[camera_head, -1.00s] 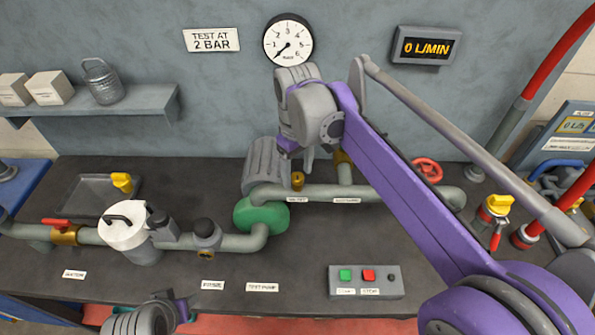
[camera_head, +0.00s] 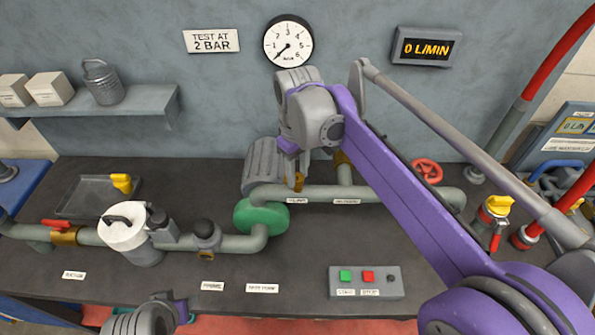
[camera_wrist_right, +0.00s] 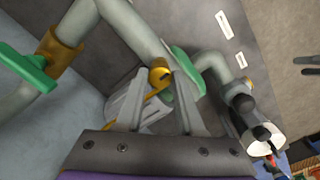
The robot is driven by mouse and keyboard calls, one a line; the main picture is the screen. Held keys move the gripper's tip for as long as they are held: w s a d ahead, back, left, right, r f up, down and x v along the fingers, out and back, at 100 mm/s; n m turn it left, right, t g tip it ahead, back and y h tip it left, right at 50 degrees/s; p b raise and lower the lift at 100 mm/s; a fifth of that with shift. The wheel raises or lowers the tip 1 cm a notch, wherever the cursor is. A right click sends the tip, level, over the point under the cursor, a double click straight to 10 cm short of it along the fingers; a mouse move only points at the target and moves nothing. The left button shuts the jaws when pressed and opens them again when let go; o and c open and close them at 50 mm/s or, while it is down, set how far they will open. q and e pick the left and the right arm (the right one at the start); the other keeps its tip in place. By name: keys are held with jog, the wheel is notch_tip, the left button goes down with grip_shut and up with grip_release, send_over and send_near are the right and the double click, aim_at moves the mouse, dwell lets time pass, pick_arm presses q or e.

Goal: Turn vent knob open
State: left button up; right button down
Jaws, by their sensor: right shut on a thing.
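The vent knob is a small brass-yellow knob (camera_head: 299,183) on the pump by the horizontal grey pipe; it also shows in the right wrist view (camera_wrist_right: 161,74). My right gripper (camera_head: 296,172) reaches down onto it from above, shut on it. In the right wrist view the two grey fingers stand on either side of the knob, and a yellow stem or lever runs down between them. Of my left arm, only a grey and purple part (camera_head: 150,318) shows at the bottom edge; its fingers cannot be made out.
The ribbed grey motor (camera_head: 262,168) and green pump housing (camera_head: 262,217) are close to the right gripper. A red handwheel (camera_head: 427,170) is to the right. A button box (camera_head: 365,282) sits in front. The gauge (camera_head: 288,40) needle points low; the display (camera_head: 426,46) reads 0 L/MIN.

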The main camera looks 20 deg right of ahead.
jog(key=shift+n, duration=0.3)
jog(key=n, duration=0.3)
jog(key=shift+n, duration=0.4)
jog(key=n, duration=0.4)
jog(key=shift+n+p, duration=0.3)
jog(key=n, duration=0.8)
jog(key=shift+n, duration=0.3)
jog(key=c, duration=0.5)
grip_release()
